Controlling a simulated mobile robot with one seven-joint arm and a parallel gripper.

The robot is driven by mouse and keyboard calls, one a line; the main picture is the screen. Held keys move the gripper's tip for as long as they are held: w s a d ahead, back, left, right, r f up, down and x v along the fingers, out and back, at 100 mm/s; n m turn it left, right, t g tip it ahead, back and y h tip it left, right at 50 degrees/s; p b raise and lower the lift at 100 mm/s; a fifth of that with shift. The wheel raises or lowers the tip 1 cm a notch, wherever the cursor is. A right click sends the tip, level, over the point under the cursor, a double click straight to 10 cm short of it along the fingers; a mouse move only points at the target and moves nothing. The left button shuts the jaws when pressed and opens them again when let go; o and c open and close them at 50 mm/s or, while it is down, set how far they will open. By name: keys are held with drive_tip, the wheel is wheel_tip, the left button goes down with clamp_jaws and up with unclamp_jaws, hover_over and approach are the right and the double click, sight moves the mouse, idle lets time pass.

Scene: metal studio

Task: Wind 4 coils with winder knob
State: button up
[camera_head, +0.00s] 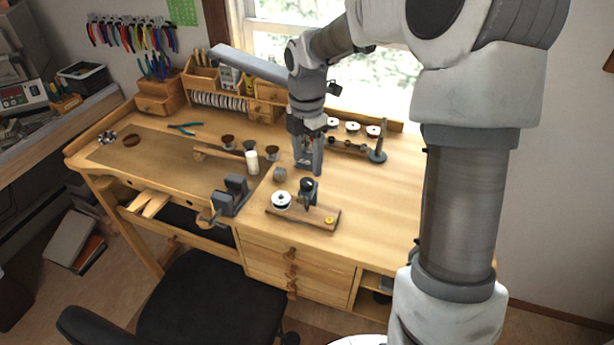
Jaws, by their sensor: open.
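The coil winder is a wooden base (320,218) on the right half of the workbench. It carries a white spool or disc (281,200) at its left, a dark green upright part (308,190) in the middle and a small yellow piece (329,221) at its right end. Which part is the knob is too small to tell. My gripper (309,172) points down just behind the upright part, open, with nothing seen between its fingers. Whether it touches the winder cannot be told.
A dark vise (231,195) is on the bench's front edge. A small metal block (280,174) and a white cylinder (252,162) stand left of my gripper. A rack with several spools (352,128) is at the back right. The bench's right side (385,210) is clear. A black chair (208,305) stands in front.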

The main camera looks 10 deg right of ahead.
sight(307, 181)
wheel_tip(307, 181, down, 6)
idle(0.4)
clamp_jaws()
